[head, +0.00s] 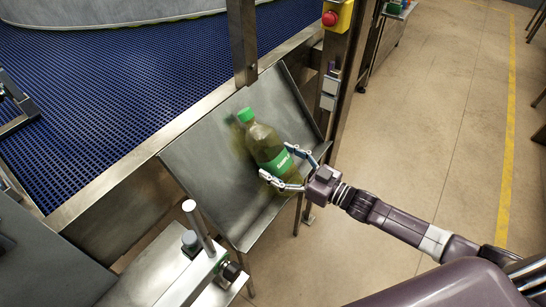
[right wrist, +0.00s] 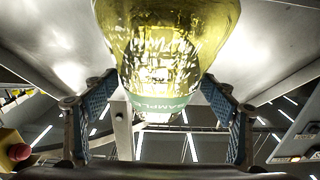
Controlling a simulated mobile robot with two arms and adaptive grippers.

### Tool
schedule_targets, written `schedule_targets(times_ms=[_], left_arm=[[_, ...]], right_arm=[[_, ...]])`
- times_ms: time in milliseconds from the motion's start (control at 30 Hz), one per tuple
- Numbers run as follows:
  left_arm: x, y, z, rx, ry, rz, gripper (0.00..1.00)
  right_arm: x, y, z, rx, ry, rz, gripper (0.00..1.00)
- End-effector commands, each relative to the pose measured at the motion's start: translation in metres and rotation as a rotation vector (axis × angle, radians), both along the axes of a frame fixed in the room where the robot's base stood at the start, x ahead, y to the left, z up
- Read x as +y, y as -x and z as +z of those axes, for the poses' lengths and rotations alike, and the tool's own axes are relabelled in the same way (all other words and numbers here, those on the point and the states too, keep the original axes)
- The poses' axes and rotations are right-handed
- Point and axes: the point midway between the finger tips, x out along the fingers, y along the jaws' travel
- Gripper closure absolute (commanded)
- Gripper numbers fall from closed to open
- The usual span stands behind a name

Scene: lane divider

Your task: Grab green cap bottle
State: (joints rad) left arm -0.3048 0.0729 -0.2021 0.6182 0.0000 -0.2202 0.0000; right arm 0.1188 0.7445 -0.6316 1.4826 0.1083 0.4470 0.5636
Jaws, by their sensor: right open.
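The green cap bottle (head: 267,147) lies tilted on a sloped metal tray (head: 205,175) beside the blue conveyor, its green cap toward the upper left. It is clear with greenish content and a green label. My right gripper (head: 284,168) is open, with one finger on each side of the bottle's lower part. In the right wrist view the bottle (right wrist: 168,50) fills the upper middle, between the spread fingers (right wrist: 160,110). Whether the fingers touch it I cannot tell. My left gripper is not in view.
A blue mesh conveyor (head: 110,75) runs along the upper left behind a metal rail. A metal post (head: 242,45) stands just behind the tray. A red emergency button on a yellow box (head: 335,16) is at the top. The floor (head: 430,120) at right is clear.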

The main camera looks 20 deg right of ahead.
Motion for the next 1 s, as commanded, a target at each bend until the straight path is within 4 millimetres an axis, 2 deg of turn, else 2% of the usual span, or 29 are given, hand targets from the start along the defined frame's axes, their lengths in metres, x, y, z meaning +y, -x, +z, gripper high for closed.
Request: schedule_targets(times_ms=[133, 400, 767, 1000], left_arm=[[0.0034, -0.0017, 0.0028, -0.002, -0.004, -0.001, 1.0], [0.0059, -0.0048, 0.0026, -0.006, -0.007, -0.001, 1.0], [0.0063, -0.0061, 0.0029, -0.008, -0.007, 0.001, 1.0], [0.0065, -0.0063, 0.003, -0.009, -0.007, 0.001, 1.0]], right_arm=[[0.009, -0.0128, 0.0008, -0.001, 0.001, -0.001, 0.22], [0.0109, -0.0146, -0.0003, 0.0, 0.001, -0.001, 0.22], [0.0105, -0.0145, -0.0001, 0.0, 0.001, -0.001, 0.59], [0.0105, -0.0144, 0.0005, 0.0, 0.002, -0.001, 0.59]])
